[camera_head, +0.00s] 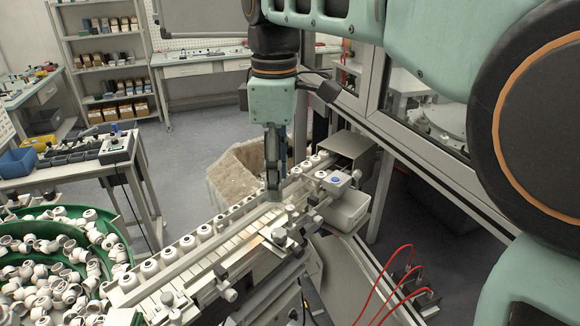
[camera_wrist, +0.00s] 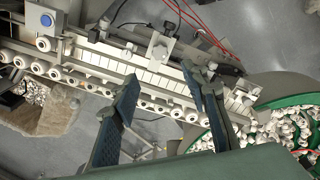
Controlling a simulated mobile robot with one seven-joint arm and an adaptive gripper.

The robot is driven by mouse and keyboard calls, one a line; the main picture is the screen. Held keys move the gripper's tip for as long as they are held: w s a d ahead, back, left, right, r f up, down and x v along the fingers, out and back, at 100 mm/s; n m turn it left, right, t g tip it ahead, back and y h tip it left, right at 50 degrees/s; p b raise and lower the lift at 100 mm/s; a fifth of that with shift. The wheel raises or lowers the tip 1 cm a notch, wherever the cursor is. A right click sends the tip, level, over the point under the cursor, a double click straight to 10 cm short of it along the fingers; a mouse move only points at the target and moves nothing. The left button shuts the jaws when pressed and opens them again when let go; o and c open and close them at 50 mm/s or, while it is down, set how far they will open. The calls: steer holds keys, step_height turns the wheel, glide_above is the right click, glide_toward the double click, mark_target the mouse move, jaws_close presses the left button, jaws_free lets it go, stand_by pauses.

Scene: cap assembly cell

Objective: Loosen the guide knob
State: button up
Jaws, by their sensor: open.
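My gripper (camera_head: 274,192) points down over the far side of the slotted cap track (camera_head: 193,257). In the wrist view my gripper (camera_wrist: 161,72) has its two dark fingers wide apart, with nothing between them but the track below. Several small knobs and clamps sit along the track's near guide rail, among them a round knob (camera_head: 228,292) and a clamp block (camera_head: 280,238). A knob on a bracket also shows in the wrist view (camera_wrist: 168,28). I cannot tell which one is the guide knob. My gripper appears apart from all of them.
White caps line the track's far edge. A green bowl (camera_head: 111,231) full of white caps stands at the left. A box with a blue button (camera_head: 335,180) is at the track's far end. A rough bin (camera_head: 222,185) stands behind. Red cables (camera_head: 392,275) run at the right.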

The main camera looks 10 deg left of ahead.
mark_target(279, 232)
step_height(279, 232, down, 12)
steer(key=m+p, duration=0.3)
steer(key=m, duration=1)
steer(key=shift+m+p, duration=0.3)
steer(key=shift+p, duration=0.05)
steer(key=shift+c, duration=0.2)
jaws_close()
